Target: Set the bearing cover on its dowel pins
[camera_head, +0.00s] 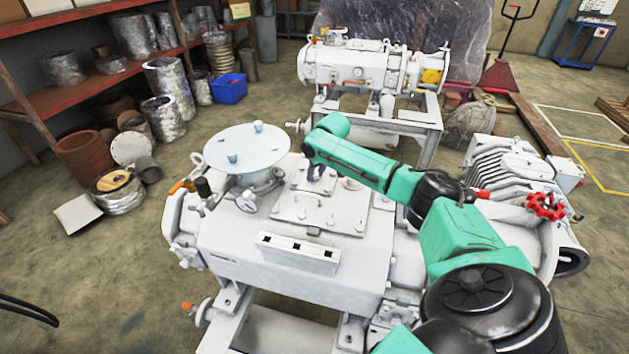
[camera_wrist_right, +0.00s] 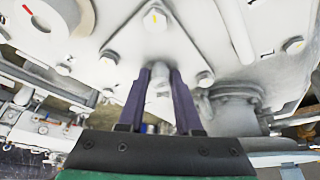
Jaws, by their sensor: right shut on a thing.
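My right gripper (camera_head: 316,173) has dark purple fingers and points down over the white bolted plate (camera_head: 322,213) on top of the near machine. In the right wrist view its fingers (camera_wrist_right: 160,80) are shut on a small pale grey knob (camera_wrist_right: 160,88). Behind the knob is a white surface with bolt heads, some with yellow marks. I take the knob to be part of the bearing cover, but the cover's outline blends with the white machine. I cannot tell whether it touches the plate, and I cannot make out the dowel pins. My left gripper is not in view.
A round pale table (camera_head: 270,145) with a few small pegs stands left of the plate. A white slotted block (camera_head: 297,251) sits in front. A red handwheel (camera_head: 546,206) is at right. A second machine (camera_head: 345,69) and shelves (camera_head: 87,47) stand behind.

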